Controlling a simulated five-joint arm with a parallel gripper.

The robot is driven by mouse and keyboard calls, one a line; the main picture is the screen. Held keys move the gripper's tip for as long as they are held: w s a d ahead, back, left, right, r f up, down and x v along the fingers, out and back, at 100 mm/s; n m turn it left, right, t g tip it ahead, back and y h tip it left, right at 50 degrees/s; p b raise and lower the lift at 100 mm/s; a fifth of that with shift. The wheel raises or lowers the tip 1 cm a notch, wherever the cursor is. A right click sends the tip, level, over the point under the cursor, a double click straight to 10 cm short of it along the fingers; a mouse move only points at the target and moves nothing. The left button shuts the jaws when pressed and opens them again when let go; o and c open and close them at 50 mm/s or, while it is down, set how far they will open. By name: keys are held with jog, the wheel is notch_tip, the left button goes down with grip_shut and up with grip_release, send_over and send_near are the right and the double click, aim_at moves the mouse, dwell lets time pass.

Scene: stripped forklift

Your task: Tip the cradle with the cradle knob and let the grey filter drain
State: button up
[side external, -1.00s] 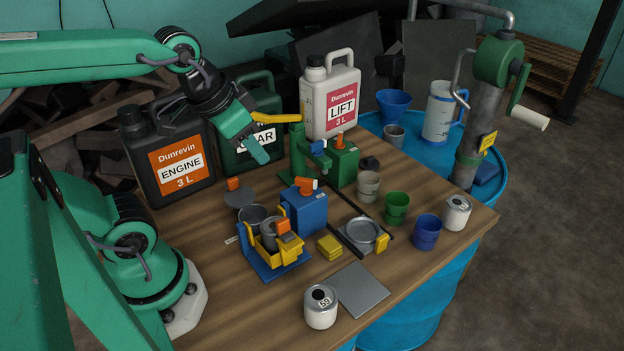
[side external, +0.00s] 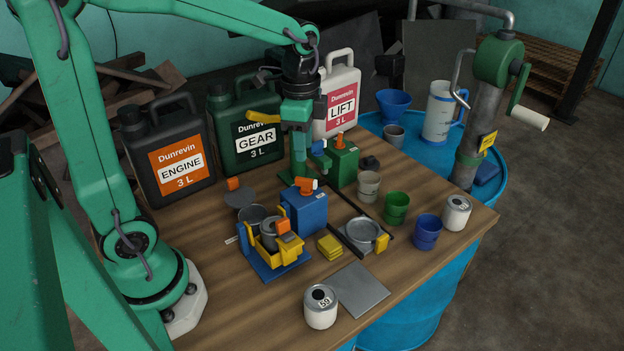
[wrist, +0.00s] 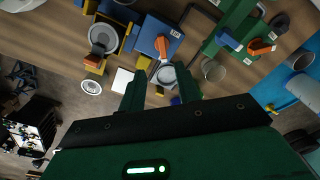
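The yellow cradle (side external: 265,252) sits on a blue base (side external: 270,272) at the table's middle left, with the grey filter (side external: 269,231) upright in it. The orange cradle knob (side external: 284,227) is at its right side. The wrist view shows the grey filter (wrist: 103,38) and cradle at upper left. My gripper (side external: 298,126) points down, above and behind the cradle, apart from it and in front of the green stand, which it partly hides. In the wrist view my gripper (wrist: 158,76) has its fingers apart with nothing held between them.
A blue box (side external: 304,210) with an orange top stands right behind the cradle. A green box (side external: 343,164), yellow pads (side external: 329,246), a round grey dish (side external: 361,235) and several cups are to the right. Large jugs stand behind.

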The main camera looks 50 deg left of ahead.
aim_at(307, 179)
jog(key=shift+w+f+m, duration=0.4)
jog(key=shift+w, duration=0.05)
jog(key=shift+f, duration=3.9)
grip_shut()
